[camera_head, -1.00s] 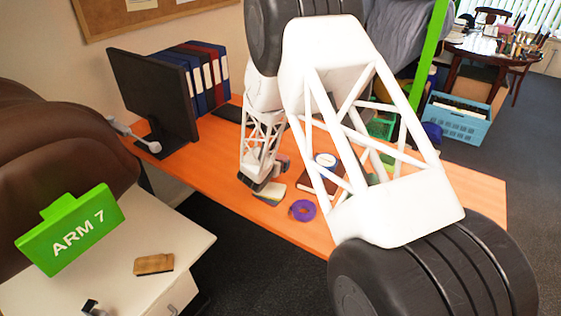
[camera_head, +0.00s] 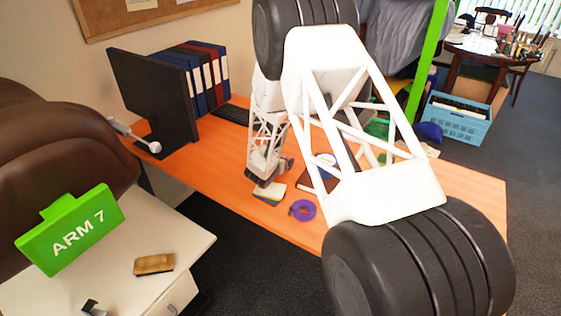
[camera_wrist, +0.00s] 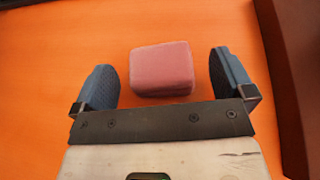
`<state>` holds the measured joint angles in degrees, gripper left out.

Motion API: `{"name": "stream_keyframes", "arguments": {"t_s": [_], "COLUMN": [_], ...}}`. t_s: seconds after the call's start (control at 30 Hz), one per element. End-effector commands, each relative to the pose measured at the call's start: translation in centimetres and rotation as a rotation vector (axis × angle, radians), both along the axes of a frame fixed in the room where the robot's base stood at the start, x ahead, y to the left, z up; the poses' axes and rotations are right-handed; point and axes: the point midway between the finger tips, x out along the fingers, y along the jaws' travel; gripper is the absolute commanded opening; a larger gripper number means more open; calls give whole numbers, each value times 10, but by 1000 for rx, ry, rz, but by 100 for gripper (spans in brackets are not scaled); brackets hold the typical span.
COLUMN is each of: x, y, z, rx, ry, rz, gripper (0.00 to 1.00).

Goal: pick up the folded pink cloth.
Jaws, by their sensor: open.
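The folded pink cloth (camera_wrist: 162,68) lies on the orange desk in the wrist view, a small block-like square with rounded edges. My gripper (camera_wrist: 163,78) is open, with one dark finger to the left of the cloth and the other to its right. In the head view my gripper (camera_head: 266,176) is low over the desk beside the monitor side of my arm. The cloth cannot be made out there; my arm and gripper hide that spot.
On the orange desk (camera_head: 205,170), a yellow-and-grey pad (camera_head: 270,195) and a purple tape roll (camera_head: 303,210) lie close to my gripper at the front edge. A black monitor (camera_head: 150,95) and binders (camera_head: 205,75) stand to the left. A dark brown object (camera_wrist: 300,60) is at the right in the wrist view.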

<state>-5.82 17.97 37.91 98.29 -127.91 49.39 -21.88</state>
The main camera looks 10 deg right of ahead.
Motion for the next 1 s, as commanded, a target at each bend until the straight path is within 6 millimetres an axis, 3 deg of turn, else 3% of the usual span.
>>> {"name": "stream_keyframes", "arguments": {"t_s": [0.7, 1.0], "x": [6, 6], "y": [-4, -4], "z": [-2, -2], "rx": [1, 1], "ry": [-1, -1], "rz": [0, 0], "gripper": [100, 54]}}
